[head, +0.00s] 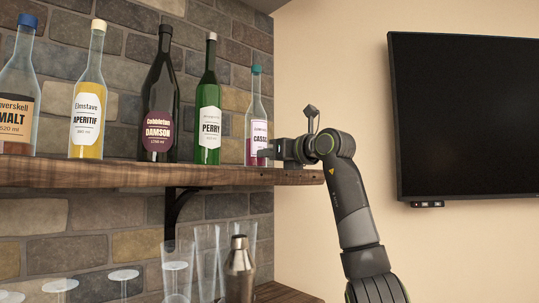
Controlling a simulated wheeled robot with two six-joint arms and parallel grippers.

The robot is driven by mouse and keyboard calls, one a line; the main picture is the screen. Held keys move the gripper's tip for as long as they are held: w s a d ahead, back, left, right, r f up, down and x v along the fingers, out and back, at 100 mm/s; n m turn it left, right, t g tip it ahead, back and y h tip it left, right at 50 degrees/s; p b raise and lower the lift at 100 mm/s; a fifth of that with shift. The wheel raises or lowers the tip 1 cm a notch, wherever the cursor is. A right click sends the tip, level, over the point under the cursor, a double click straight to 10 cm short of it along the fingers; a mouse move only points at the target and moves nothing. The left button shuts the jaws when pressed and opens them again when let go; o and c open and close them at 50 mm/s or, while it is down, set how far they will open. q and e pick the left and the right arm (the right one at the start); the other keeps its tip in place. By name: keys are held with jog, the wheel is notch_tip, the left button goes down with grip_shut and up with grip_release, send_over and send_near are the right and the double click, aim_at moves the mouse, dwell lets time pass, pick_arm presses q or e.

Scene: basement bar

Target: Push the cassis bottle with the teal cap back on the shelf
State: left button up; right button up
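The cassis bottle (256,112) is clear glass with a teal cap, a pale label and purplish liquid low inside. It stands upright at the right end of the wooden shelf (150,175), close to the stone wall. My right gripper (267,153) is at the bottle's lower right side, just above the shelf top. Its tip overlaps the lower edge of the label; I cannot tell whether it touches the glass. The fingers are too small and dark to show whether they are open or shut. My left gripper is not in view.
Left of the cassis stand a green perry bottle (208,112), a dark damson bottle (160,110), an aperitif bottle (88,105) and a malt bottle (20,90). Below are glasses (177,270) and a metal shaker (239,270). A black screen (465,115) hangs at right.

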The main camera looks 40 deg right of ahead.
jog(key=shift+w+a, duration=0.2)
jog(key=shift+w, duration=1.4)
jog(key=shift+w, duration=0.2)
jog(key=shift+w, duration=0.15)
jog(key=shift+s+f, duration=0.1)
jog(key=shift+s, duration=0.1)
jog(key=s+d+b, duration=0.1)
jog(key=s+b, duration=0.3)
jog(key=s, duration=0.7)
jog(key=shift+s, duration=0.35)
